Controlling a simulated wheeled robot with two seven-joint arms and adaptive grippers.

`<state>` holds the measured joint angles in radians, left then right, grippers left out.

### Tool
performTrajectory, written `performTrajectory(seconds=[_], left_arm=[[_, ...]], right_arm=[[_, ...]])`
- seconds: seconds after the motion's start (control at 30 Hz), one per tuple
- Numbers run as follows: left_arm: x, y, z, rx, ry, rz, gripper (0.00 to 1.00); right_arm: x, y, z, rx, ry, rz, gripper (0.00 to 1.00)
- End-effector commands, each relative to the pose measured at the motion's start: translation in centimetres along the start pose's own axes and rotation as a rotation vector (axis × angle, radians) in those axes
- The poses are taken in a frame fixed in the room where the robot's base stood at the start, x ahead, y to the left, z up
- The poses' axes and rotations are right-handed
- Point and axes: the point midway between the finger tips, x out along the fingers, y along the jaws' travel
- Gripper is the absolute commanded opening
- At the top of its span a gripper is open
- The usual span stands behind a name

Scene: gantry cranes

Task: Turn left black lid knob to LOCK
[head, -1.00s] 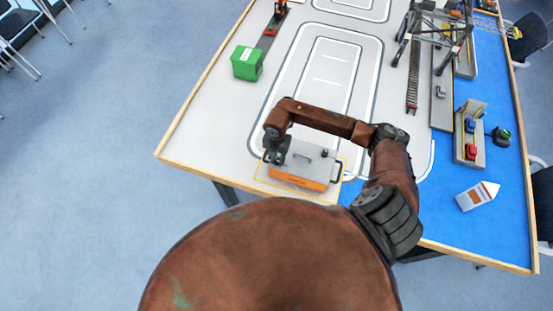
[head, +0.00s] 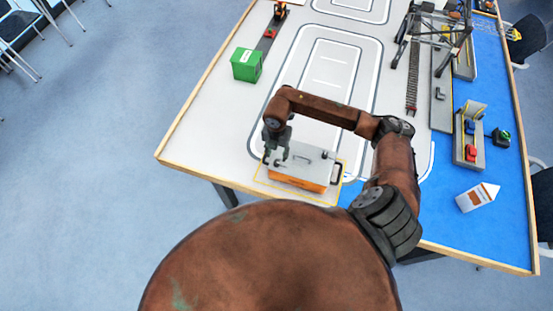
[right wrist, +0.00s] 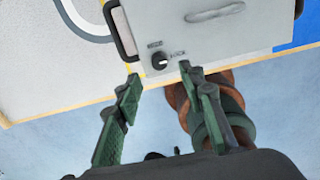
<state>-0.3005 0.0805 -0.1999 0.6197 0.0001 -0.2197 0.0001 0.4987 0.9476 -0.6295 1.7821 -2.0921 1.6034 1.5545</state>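A box with a grey lid (head: 305,160) and an orange body (head: 298,183) stands near the table's front edge. The left black lid knob (right wrist: 160,60) shows in the right wrist view, with small printed labels beside it, one reading LOCK. I cannot tell for sure where its pointer stands. My right gripper (head: 278,155) is over the left part of the lid. In the right wrist view its fingers (right wrist: 159,72) are open and empty, apart from the knob, which appears just beyond the gap between the tips. My left gripper is not in view.
Black handles (head: 337,172) stand at the lid's ends, and a second knob (head: 325,154) is on its right. A green box (head: 246,64) stands at the back left. A white-and-orange carton (head: 478,197) lies on the blue area. The white table left of the box is clear.

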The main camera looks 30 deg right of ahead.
Motion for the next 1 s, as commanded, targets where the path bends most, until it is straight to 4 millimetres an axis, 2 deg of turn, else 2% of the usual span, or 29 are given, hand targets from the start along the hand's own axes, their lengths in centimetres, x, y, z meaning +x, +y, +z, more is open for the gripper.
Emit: performTrajectory(seconds=[0.1, 0.33, 1.0], left_arm=[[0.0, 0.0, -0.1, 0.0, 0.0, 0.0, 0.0], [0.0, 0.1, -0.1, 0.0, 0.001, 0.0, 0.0], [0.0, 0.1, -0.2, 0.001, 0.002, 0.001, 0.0]], right_arm=[[-2.5, 0.0, 0.0, -0.001, -0.002, 0.001, 0.37], [-5.2, 0.0, 0.0, -0.001, 0.0, 0.0, 0.37], [-5.7, 0.0, 0.0, 0.0, 0.001, -0.001, 0.37]])
